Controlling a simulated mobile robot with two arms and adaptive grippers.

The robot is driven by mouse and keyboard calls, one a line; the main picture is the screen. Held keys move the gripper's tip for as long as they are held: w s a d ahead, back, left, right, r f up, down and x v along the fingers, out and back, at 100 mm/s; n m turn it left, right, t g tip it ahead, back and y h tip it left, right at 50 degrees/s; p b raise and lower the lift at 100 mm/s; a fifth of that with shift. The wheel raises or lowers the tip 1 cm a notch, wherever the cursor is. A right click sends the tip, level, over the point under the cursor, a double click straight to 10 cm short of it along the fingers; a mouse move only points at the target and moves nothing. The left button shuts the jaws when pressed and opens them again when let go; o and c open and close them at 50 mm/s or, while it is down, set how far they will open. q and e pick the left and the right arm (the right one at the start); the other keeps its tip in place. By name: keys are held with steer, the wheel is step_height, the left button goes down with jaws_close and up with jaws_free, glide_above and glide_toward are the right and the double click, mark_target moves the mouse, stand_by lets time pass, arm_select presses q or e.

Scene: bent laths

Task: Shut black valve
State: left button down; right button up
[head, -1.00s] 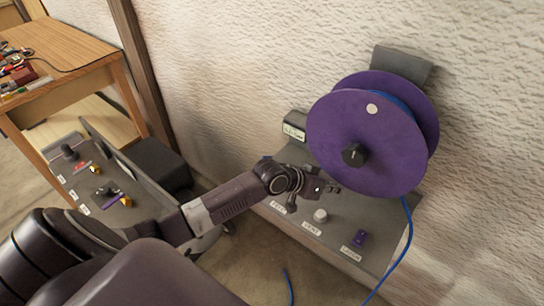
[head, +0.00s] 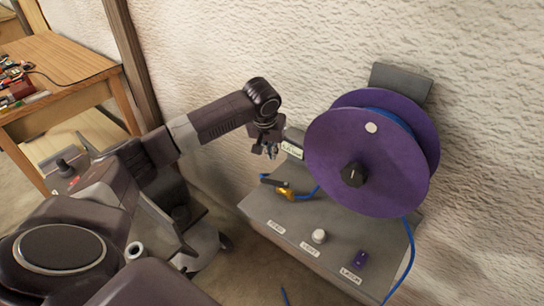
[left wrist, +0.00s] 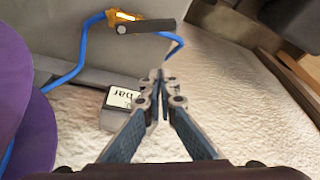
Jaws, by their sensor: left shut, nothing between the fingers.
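The valve has a black lever handle (head: 273,182) on a brass body (head: 287,195), with blue hose joined to it, at the back left of the grey panel (head: 300,217). In the left wrist view the black handle (left wrist: 150,25) reaches right from the brass body (left wrist: 121,16), roughly in line with the hose. My left gripper (head: 269,153) is above and behind the valve, near the wall, apart from it. Its fingertips (left wrist: 160,77) are together and empty. My right gripper is not in view.
A large purple reel (head: 352,155) stands right of the valve, over the panel. A gauge box marked "bar" (head: 293,148) sits close to my left gripper. A white knob (head: 319,236) and purple switch (head: 361,258) are at the panel's front. A wooden table (head: 62,65) stands at left.

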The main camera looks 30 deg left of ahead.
mark_target(275, 183)
arm_select(q)
steer(key=p+x, duration=0.1)
steer(key=x, duration=0.7)
steer(key=s+p, duration=0.1)
steer(key=s+d+p, duration=0.1)
steer(key=s, duration=0.1)
steer(key=shift+r, duration=0.2)
steer(key=shift+s+d, duration=0.1)
steer(key=shift+s, duration=0.35)
steer(key=shift+f, duration=0.15)
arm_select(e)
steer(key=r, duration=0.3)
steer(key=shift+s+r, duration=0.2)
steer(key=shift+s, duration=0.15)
arm_select(q)
steer(key=shift+d, duration=0.1)
